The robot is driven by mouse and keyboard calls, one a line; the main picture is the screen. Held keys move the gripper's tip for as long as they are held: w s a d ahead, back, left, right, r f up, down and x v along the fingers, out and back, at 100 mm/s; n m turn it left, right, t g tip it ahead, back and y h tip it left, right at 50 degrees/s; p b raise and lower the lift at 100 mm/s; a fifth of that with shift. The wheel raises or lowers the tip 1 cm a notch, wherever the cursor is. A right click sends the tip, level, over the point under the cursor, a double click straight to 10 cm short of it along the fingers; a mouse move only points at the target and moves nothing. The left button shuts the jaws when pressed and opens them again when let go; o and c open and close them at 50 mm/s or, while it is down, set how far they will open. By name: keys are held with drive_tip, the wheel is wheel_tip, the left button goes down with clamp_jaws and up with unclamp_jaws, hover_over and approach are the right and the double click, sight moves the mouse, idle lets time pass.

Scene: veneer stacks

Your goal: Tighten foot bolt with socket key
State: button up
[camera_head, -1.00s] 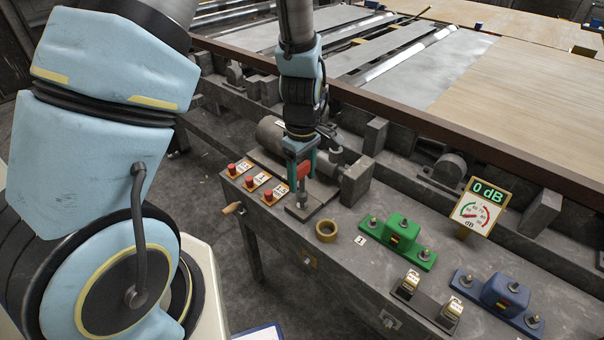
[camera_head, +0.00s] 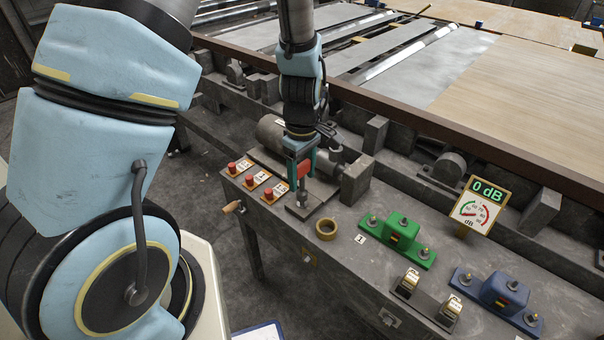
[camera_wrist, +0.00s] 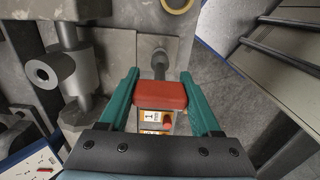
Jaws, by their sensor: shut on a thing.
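My gripper (camera_head: 301,168) is shut on the red handle of the socket key (camera_head: 303,183), above the front of the grey machine bench. In the wrist view the red block handle (camera_wrist: 160,96) sits between my two green fingers (camera_wrist: 160,102). The key's dark shaft runs from the handle to a flat grey foot plate, which shows in the head view (camera_head: 298,212). The key looks upright there. The foot bolt is hidden under the socket, so I cannot tell how it is seated.
Three red buttons (camera_head: 250,180) stand left of the key. A brass ring (camera_head: 326,229) lies at its front right. Green (camera_head: 398,238) and blue (camera_head: 498,293) blocks with bolts are farther right. A sign (camera_head: 477,209) reads 0 dB. A grey cylinder (camera_head: 270,132) lies behind.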

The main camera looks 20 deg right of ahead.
drive_tip(key=shift+f+b, duration=0.65)
drive_tip(key=shift+f, duration=0.4)
drive_tip(key=m, duration=0.5)
drive_tip(key=m+p, duration=0.1)
drive_tip(key=m, duration=0.9)
drive_tip(key=shift+p, duration=0.35)
